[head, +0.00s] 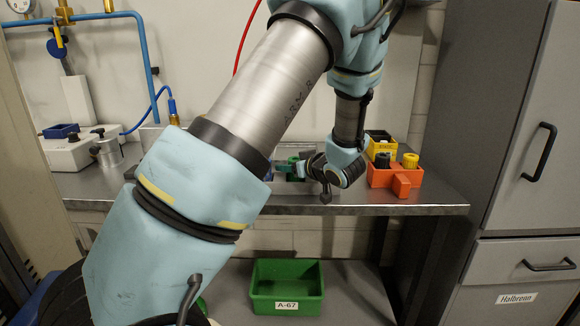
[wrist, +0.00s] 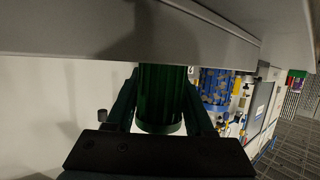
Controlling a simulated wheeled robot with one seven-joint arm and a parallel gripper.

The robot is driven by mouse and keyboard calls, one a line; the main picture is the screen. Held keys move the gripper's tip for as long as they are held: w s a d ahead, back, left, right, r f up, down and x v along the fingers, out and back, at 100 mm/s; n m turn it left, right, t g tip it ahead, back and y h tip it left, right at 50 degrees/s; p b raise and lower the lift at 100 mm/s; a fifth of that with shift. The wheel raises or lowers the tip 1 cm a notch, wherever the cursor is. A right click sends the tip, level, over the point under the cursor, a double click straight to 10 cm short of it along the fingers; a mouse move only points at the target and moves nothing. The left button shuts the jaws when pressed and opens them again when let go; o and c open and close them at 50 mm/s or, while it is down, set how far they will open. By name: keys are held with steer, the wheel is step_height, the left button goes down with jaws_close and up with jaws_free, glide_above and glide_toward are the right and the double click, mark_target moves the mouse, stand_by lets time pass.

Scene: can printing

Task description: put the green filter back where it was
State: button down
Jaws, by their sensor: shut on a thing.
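My gripper (wrist: 160,112) is shut on the green filter (wrist: 161,98), a dark green ribbed cylinder. In the wrist view it sits between the two fingers, and its upper end meets or passes behind a broad grey surface (wrist: 60,28); I cannot tell which. In the head view my gripper (head: 287,169) is over the steel bench, behind my forearm, with a bit of the green filter (head: 293,160) at its fingers.
An orange holder (head: 402,181) with black and yellow-topped items stands right of my gripper on the bench (head: 330,203), with a yellow bin (head: 379,137) behind it. A grey cabinet (head: 500,150) stands at right.

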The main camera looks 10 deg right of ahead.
steer(key=shift+f, duration=0.15)
steer(key=shift+c, duration=1.4)
jaws_free()
steer(key=shift+s+d+r, duration=0.1)
steer(key=shift+s+r, duration=0.05)
steer(key=shift+r, duration=0.05)
steer(key=b+v, duration=0.1)
steer(key=v, duration=1)
steer(key=shift+s, duration=0.3)
steer(key=shift+d, duration=0.15)
